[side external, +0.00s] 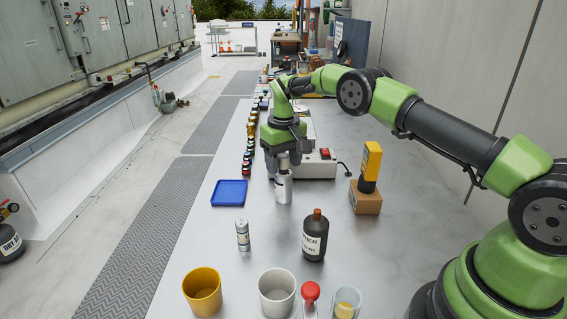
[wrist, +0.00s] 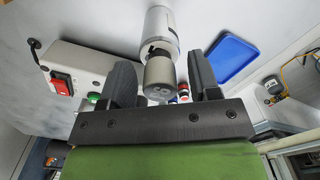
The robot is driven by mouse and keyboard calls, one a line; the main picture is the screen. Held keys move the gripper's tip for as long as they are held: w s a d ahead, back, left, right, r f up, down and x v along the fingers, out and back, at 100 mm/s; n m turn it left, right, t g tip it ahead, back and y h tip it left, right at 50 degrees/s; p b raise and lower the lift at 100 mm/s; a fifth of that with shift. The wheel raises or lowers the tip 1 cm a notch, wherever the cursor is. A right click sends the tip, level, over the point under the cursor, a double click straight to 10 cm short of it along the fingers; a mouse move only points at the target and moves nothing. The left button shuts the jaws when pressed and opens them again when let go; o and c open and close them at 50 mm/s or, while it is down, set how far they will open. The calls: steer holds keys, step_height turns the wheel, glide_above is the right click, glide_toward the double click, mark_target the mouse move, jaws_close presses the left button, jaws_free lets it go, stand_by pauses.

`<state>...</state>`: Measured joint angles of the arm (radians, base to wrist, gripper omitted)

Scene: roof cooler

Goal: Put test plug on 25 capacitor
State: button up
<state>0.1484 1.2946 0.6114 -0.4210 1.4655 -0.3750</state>
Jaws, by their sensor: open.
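A silver-white can (side external: 283,188) stands upright on the bench under my gripper (side external: 284,164). A grey cylindrical piece, probably the test plug (wrist: 160,75), is on or just above its top; I cannot tell whether it is seated. In the wrist view the can (wrist: 157,25) lies just beyond this piece. My gripper's two dark fingers stand apart on either side of the grey piece, with gaps visible. A second silver can with a dark-printed label (side external: 243,236) stands nearer the camera. I cannot read which can is the 25 capacitor.
A blue tray (side external: 229,193) lies to the left. A dark bottle (side external: 315,236), yellow meter (side external: 371,163) on a box (side external: 365,198), and switch box (side external: 318,165) stand to the right. A yellow cup (side external: 202,292) and a grey cup (side external: 277,293) are in front. Small coloured items line the left edge.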

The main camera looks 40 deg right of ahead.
mark_target(283, 156)
step_height(283, 156, up, 8)
steer(key=shift+f, duration=0.2)
steer(key=s+a+r+t, duration=0.25)
steer(key=s+r, duration=0.35)
steer(key=r, duration=0.3)
steer(key=s+a+r+t, duration=0.1)
steer(key=s+a+r, duration=0.4)
steer(key=r, duration=0.4)
steer(key=s+a+f+m+t+y, duration=0.1)
steer(key=s+t, duration=0.1)
steer(key=s, duration=0.7)
steer(key=s+a+f+t+y, duration=0.1)
steer(key=s+f, duration=0.1)
steer(key=s, duration=0.8)
steer(key=shift+s+m+t, duration=0.3)
steer(key=shift+m+t, duration=0.05)
steer(key=shift+m, duration=0.05)
steer(key=shift+f, duration=0.1)
